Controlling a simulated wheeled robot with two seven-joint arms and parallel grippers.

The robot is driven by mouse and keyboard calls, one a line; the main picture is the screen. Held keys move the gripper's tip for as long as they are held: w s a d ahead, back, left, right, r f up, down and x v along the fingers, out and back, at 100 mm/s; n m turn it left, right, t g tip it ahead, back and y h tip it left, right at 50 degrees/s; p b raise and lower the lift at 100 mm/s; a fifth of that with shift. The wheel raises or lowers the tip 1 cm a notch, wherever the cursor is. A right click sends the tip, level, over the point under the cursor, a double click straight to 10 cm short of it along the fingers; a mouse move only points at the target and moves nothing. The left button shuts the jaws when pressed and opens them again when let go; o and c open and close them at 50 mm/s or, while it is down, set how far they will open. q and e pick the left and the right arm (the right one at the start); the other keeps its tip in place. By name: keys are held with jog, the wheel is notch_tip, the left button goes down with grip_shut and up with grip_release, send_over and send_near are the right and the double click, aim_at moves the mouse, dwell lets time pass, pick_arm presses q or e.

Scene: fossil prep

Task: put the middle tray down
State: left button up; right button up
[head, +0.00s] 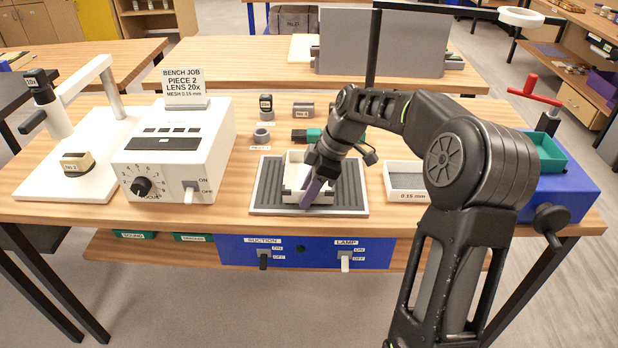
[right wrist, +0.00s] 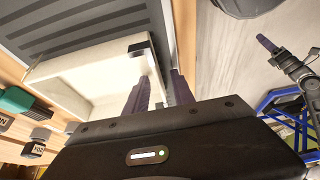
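A white, open tray (head: 295,183) sits at the grey ribbed mat in the middle of the bench, seemingly resting on it. My right gripper (head: 312,192) reaches down at its near wall. In the right wrist view, the purple fingers (right wrist: 160,88) straddle a wall of the tray (right wrist: 95,75), close together, and look shut on it. A dark label or clip shows on the tray's rim. The tray looks empty where I see inside. Any gap under it is hidden. What looks like my left gripper (right wrist: 267,43) shows away over the floor; its opening is unclear.
The ribbed mat (head: 262,195) has bare strips on both sides of the tray. A tray labelled 0.15 mm (head: 405,193) stands to the right, partly behind my arm. The white control box (head: 178,150) is left. Small labelled pieces and a green object (head: 300,136) lie behind.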

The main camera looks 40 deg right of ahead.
jog(key=shift+f, duration=0.1)
grip_shut()
dwell(0.7)
notch_tip(320, 180, up, 10)
jog(key=shift+r, duration=0.2)
dwell(0.7)
